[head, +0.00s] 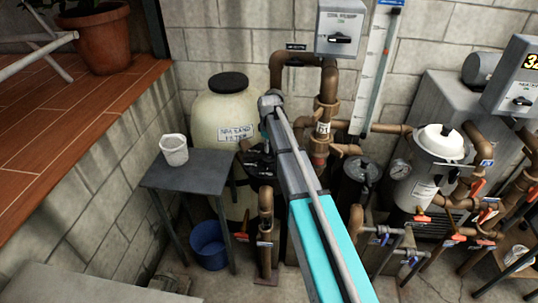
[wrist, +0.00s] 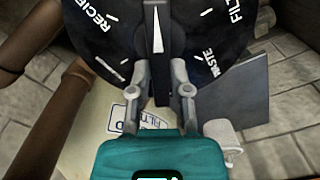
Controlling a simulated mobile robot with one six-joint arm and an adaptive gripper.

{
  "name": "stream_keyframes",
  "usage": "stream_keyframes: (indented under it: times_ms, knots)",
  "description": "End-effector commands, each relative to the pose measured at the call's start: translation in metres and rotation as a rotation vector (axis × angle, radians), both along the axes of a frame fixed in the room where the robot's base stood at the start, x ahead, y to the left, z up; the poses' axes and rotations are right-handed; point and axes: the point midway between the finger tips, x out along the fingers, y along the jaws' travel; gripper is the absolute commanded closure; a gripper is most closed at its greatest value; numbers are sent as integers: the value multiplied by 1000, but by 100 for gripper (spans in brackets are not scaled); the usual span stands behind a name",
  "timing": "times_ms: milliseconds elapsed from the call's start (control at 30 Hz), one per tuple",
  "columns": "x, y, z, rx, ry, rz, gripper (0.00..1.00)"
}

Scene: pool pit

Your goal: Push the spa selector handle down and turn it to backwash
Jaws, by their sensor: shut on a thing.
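The spa selector is a black round dial (wrist: 97,28) with white lettering. It fills the top of the wrist view, with the labels RECIRC (cut off), FILTER and WASTE readable; no backwash label shows. Its black handle (wrist: 157,60) carries a white pointer aimed toward the top of the picture, between RECIRC and FILTER. My gripper (wrist: 159,75) is shut on the handle, one grey finger on each side. Whether the handle is pushed down cannot be told. In the head view the dial (head: 258,164) is partly hidden by my arm, beside the cream spa sand filter tank (head: 222,108).
A grey side table (head: 190,172) with a white cup (head: 174,149) stands left of the dial. A blue bucket (head: 209,244) is below it. Brown pipes (head: 330,85) rise behind my arm. A white filter canister (head: 428,170) and red-handled valves crowd the right.

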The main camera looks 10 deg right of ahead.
Motion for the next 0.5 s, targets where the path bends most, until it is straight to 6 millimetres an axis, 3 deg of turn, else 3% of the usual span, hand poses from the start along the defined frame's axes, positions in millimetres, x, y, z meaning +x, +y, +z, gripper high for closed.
stream_keyframes:
  times_ms: [233,500]
  knots:
    - [-1,0,0,0,1,62,100]
    - [-1,0,0,0,1,262,100]
